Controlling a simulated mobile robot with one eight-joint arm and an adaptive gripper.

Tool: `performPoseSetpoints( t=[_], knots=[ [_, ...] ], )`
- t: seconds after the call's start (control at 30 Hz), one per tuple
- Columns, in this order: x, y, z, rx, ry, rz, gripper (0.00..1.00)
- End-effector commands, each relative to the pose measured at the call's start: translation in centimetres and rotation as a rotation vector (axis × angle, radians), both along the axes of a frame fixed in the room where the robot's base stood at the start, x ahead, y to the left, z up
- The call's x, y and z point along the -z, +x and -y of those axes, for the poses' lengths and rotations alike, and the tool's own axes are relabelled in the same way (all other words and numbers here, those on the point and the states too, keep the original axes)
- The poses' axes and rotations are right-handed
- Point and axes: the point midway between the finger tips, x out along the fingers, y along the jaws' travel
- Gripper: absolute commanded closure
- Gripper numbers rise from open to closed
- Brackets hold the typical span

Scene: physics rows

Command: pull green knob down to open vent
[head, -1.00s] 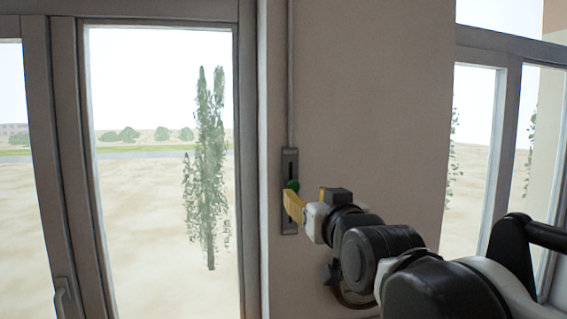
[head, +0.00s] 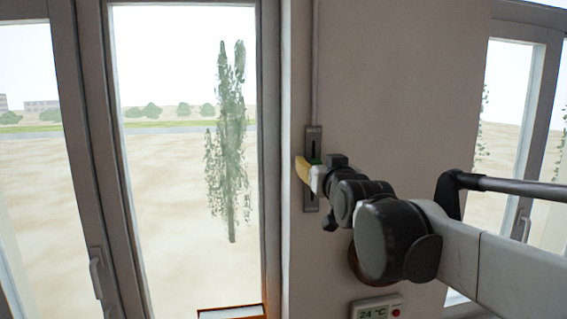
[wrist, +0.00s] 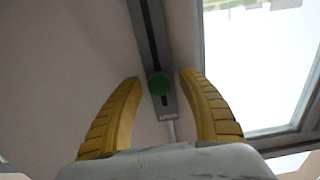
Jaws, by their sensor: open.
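The green knob (wrist: 159,84) is round and sits on a dark slotted vent rail (wrist: 149,35) on the wall. In the wrist view it lies near the labelled end of the rail. In the head view only a bit of the knob (head: 316,161) shows behind my gripper, on the upper half of the upright rail (head: 311,201). My gripper (wrist: 161,77) has two yellow fingers spread open, one on each side of the knob. Gaps show between the knob and both fingers. Contact in depth cannot be told.
A thin rod (head: 315,65) runs up the wall from the rail. A window frame (head: 269,150) stands close to its left. A thermostat panel (head: 376,308) is lower on the wall. An orange-edged box (head: 232,312) is at the bottom. Bare wall (head: 410,100) lies to the right.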

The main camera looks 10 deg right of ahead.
Motion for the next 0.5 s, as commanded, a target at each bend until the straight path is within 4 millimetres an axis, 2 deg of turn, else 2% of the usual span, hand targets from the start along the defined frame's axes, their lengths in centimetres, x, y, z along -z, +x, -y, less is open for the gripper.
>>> performPoseSetpoints(
  t=[0.07, 0.2, 0.23, 0.5],
  knots=[
    [0.00, -0.02, 0.00, 0.000, 0.000, 0.000, 0.53],
    [0.00, -0.03, 0.00, 0.000, 0.000, 0.000, 0.94],
    [0.00, -0.03, 0.00, 0.000, 0.000, 0.000, 1.00],
    [0.42, -0.03, 0.00, 0.000, 0.000, 0.000, 1.00]
  ],
)
